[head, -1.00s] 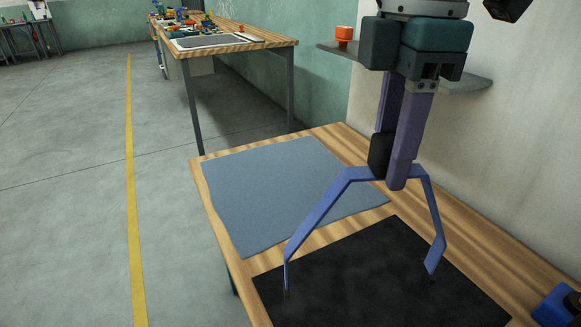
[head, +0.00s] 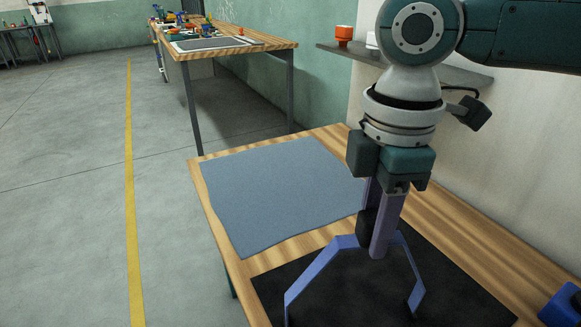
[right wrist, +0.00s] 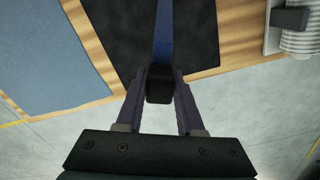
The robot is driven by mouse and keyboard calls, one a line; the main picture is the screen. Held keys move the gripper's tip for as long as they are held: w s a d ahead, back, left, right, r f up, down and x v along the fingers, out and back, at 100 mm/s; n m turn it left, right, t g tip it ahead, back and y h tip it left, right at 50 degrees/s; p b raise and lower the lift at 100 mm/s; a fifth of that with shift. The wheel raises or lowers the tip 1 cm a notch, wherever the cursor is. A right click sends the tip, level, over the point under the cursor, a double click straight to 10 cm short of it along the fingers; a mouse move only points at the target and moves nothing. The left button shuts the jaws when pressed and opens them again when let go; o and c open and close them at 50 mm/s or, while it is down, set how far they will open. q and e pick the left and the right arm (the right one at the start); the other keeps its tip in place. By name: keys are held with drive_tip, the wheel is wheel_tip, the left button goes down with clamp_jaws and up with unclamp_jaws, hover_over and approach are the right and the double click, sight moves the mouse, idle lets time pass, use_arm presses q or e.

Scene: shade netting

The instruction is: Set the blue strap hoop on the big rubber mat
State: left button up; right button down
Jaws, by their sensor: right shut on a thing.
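The blue strap hoop (head: 322,262) is an angular arch with two splayed legs. My right gripper (head: 376,240) is shut on its top bar and holds it upright over the black mat, which I take for the big rubber mat (head: 455,285). The right leg's end shows against the mat; the left leg runs to the picture's bottom edge. I cannot tell whether the feet touch. In the right wrist view the hoop (right wrist: 163,38) is edge-on between my fingertips (right wrist: 160,88), above the black mat (right wrist: 115,30). My left gripper is not in view.
A blue-grey mat (head: 285,195) lies bare beside the black mat on the wooden table (head: 228,240). A blue object (head: 562,305) is at the right edge. A wall shelf (head: 455,75) holds an orange item (head: 343,33). A cluttered bench (head: 270,47) stands behind.

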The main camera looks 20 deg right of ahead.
drive_tip(key=c, duration=0.5)
unclamp_jaws()
drive_tip(key=shift+f, duration=0.1)
wheel_tip(320, 180, up, 12)
drive_tip(key=p, duration=0.2)
drive_tip(key=s+a+f+m+t+y, duration=0.1)
drive_tip(key=s+a+f+m+y, duration=0.1)
drive_tip(key=s+a+f, duration=0.3)
drive_tip(key=s+a+f+m+t+y, duration=0.1)
drive_tip(key=s+a+f+m, duration=0.1)
drive_tip(key=a+f, duration=0.35)
drive_tip(key=s+d+m+h, duration=0.1)
drive_tip(key=s+d+m, duration=0.1)
drive_tip(key=s, duration=0.1)
drive_tip(key=s+d+f+m+t+h, duration=0.1)
drive_tip(key=s+d+m, duration=0.2)
drive_tip(key=s+d+f+m, duration=0.1)
drive_tip(key=s+d+m, duration=0.1)
drive_tip(key=s+m, duration=0.1)
drive_tip(key=shift+d+t+h, duration=0.3)
drive_tip(key=shift+d+h, duration=0.05)
drive_tip(key=shift+h, duration=0.05)
